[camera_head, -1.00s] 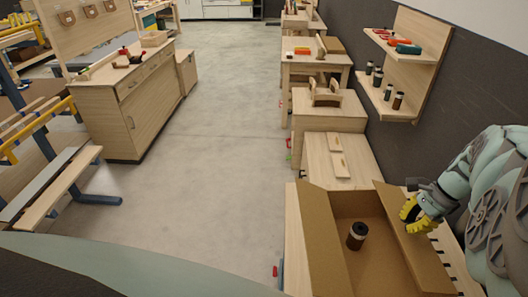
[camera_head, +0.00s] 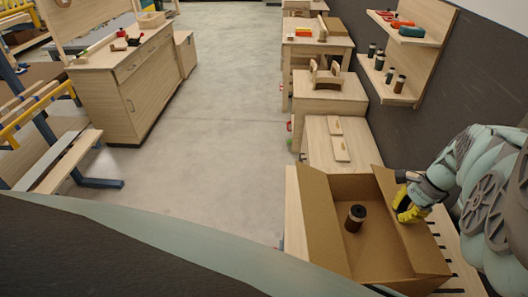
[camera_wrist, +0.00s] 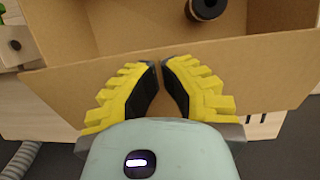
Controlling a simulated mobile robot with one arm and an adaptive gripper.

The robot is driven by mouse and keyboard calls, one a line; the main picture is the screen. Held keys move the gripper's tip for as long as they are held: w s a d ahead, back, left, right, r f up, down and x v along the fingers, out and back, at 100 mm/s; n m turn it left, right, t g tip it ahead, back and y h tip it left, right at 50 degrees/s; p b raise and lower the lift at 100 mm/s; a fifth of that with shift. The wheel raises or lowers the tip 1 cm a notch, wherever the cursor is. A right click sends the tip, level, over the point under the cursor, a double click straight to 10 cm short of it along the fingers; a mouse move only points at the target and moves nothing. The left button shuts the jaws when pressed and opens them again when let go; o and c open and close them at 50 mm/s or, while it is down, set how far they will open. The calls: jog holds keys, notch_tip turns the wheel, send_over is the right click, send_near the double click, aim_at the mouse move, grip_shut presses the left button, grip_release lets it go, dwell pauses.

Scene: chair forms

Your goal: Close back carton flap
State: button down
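An open brown carton (camera_head: 338,187) stands on a light wooden table at the lower right of the head view. Its left flap (camera_head: 318,215) and right flap (camera_head: 408,228) stand up, splayed; I cannot tell which is called the back one. A dark jar with a brown band (camera_head: 355,218) stands inside. My gripper (camera_head: 404,207), with yellow-ridged fingers, is at the outer side of the right flap, near its far end. In the wrist view, the fingertips (camera_wrist: 160,66) meet or nearly meet in front of the flap (camera_wrist: 230,72), with nothing visibly between them. Contact with the flap is unclear.
A slatted wooden surface (camera_head: 447,240) lies right of the carton under my arm. A wall shelf (camera_head: 402,62) with jars is beyond, on the right. Low wooden furniture (camera_head: 322,150) stands behind the carton.

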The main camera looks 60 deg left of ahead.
jog(key=shift+s+a+f+t+h+p, duration=0.3)
jog(key=shift+s+f+t+h+p, duration=0.25)
jog(key=shift+p, duration=0.4)
jog(key=shift+w+f+t, duration=0.1)
jog(key=shift+f+t, duration=0.1)
jog(key=shift+t, duration=0.15)
jog(key=shift+a+f+b, duration=0.15)
jog(key=shift+f+b, duration=0.6)
jog(key=shift+r, duration=0.2)
